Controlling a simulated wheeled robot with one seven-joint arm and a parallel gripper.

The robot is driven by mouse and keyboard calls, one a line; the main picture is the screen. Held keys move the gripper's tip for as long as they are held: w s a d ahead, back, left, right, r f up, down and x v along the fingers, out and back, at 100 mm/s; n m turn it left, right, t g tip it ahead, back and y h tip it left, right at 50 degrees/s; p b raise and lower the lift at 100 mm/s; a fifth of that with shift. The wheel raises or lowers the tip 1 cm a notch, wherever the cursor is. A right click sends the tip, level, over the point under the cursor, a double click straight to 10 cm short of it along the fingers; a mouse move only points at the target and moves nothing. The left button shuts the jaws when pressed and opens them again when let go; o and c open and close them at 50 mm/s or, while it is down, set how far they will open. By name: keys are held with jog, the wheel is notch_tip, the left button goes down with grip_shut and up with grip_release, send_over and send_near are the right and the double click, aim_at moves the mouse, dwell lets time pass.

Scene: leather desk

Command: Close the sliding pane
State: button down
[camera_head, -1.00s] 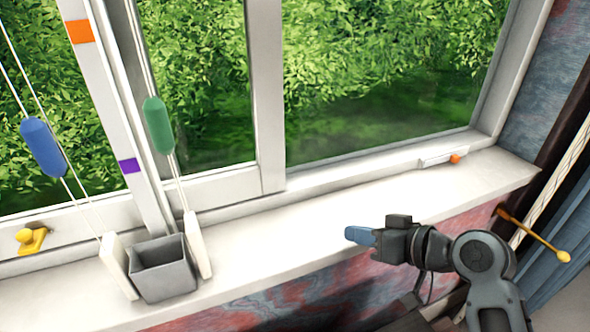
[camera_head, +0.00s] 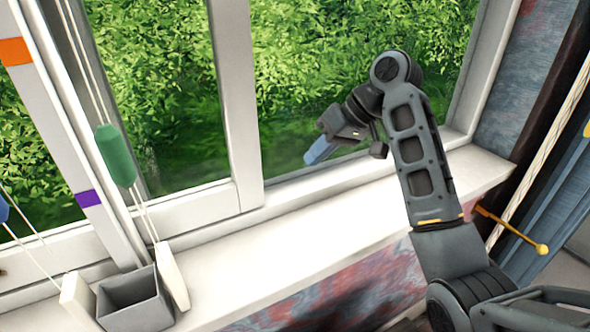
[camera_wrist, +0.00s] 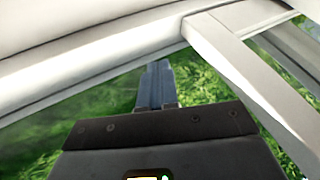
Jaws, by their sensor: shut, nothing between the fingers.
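The window's white-framed pane (camera_head: 190,211) is left of centre in the head view, with a wide white upright (camera_head: 236,100) at its right side. Green foliage shows right of this upright; I cannot tell whether glass covers that part. My gripper (camera_head: 313,154) is shut and empty, its blue-grey fingers pointing down-left in front of that part, to the right of the upright and apart from it in the picture. In the wrist view the fingers (camera_wrist: 154,84) point toward a white frame bar (camera_wrist: 100,58), and a slanting white bar (camera_wrist: 250,75) lies to their right. Contact is not clear.
A grey open box (camera_head: 136,300) stands on the white sill (camera_head: 290,240) at lower left. A green weight (camera_head: 115,155) hangs on cords above it. A yellow-tipped peg (camera_head: 541,249) sticks out at right beside a rope and curtain. The middle sill is clear.

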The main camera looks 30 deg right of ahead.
jog(key=p, duration=0.1)
send_near(273, 200)
jog(key=w+f, duration=0.3)
jog(key=f, duration=0.1)
jog(key=shift+w+a, duration=0.25)
jog(key=a+p, duration=0.1)
jog(key=a, duration=0.2)
jog(key=shift+a+r, duration=0.1)
jog(key=shift+a, duration=0.35)
jog(key=shift+w+a, duration=0.1)
